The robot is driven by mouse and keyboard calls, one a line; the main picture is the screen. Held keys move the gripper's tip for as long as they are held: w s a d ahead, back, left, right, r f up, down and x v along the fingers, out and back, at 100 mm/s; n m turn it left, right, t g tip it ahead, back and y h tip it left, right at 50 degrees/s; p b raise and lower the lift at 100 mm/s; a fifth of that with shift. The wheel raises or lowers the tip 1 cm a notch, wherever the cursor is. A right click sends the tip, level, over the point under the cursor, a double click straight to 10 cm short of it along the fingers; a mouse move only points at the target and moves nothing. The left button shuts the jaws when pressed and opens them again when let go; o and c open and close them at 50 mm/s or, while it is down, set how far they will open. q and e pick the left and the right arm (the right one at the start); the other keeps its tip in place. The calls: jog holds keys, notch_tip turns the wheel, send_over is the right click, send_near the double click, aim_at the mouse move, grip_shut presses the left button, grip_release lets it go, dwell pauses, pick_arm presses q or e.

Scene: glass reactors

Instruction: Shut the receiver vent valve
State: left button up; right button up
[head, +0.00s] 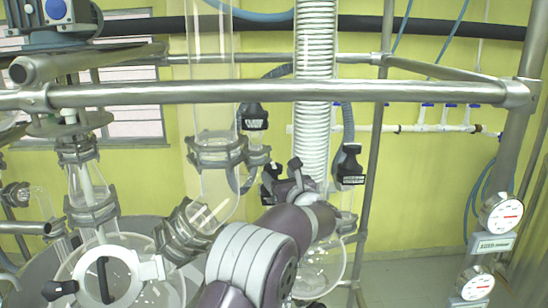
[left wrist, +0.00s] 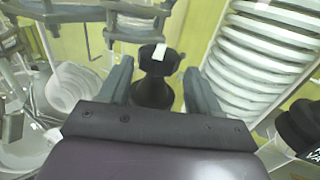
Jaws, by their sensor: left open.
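A black valve handle with a small white label (left wrist: 155,60) shows in the left wrist view. It stands between the two fingers of my left gripper (left wrist: 160,85), which are spread apart with a gap on each side of it. In the head view my left gripper (head: 288,182) is beside the coiled column, partly hidden by my own arm. Black valve parts with white labels show at the upper left (head: 255,117) and right (head: 350,166) of it. I cannot tell from the labels which one is the receiver vent valve. My right gripper is not in view.
A white coiled glass column (head: 315,60) stands close behind my left gripper. A clamped glass vessel (head: 215,190) is to its left, and a round glass flask (head: 322,268) is below right. A steel frame bar (head: 200,93) crosses above. Pressure gauges (head: 501,215) are at the right.

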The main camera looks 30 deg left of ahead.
aim_at(277, 175)
pick_arm(q)
jog(key=p+x, duration=0.1)
jog(key=x, duration=0.2)
jog(key=shift+s+a+r, duration=0.15)
jog(key=shift+a+r, duration=0.05)
jog(key=shift+w+a+p, duration=0.25)
jog(key=shift+a+p, duration=0.05)
jog(key=shift+p, duration=0.15)
jog(key=shift+w+a+f, duration=0.1)
jog(key=shift+w+f, duration=0.05)
jog(key=shift+w, duration=0.05)
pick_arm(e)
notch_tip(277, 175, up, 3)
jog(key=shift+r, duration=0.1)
